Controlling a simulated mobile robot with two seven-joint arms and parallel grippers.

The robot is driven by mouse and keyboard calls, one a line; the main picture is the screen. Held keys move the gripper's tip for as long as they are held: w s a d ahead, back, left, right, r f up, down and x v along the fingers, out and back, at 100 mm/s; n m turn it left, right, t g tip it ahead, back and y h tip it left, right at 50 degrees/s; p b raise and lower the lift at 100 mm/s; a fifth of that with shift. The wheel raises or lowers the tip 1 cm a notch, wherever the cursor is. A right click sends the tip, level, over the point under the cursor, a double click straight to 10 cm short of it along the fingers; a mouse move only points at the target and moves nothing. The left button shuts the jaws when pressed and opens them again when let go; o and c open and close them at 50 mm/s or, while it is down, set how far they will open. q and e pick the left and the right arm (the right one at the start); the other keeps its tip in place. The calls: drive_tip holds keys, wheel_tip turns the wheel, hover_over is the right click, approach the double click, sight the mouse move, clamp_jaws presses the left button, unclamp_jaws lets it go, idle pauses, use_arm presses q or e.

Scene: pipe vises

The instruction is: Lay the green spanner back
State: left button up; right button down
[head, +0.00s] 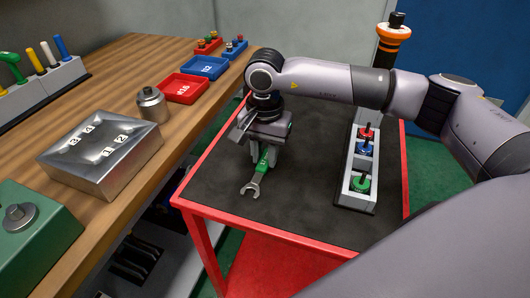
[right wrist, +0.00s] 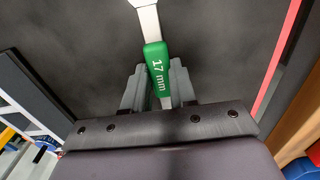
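The green spanner (head: 263,164) is at the left part of the dark cart top, its grey open jaw (head: 252,188) toward the front. In the right wrist view its green handle (right wrist: 158,70) reads "17 mm" and runs slightly slanted between my fingers. My right gripper (head: 264,153) points down, with one finger on each side of the handle. The fingers look closed on it. I cannot tell whether the spanner touches the mat or hangs just above it. My left gripper is not in view.
The black mat (head: 300,205) is clear around the spanner. A grey holder (head: 358,190) with red, blue and green pieces stands at its right. On the wooden bench (head: 105,85) are a metal block (head: 100,150), a red tray (head: 182,88) and a blue tray (head: 206,67).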

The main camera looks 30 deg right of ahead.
drive_tip(key=c, duration=0.8)
unclamp_jaws()
drive_tip(key=shift+f, duration=0.1)
wheel_tip(320, 180, up, 7)
drive_tip(key=shift+r, duration=0.15)
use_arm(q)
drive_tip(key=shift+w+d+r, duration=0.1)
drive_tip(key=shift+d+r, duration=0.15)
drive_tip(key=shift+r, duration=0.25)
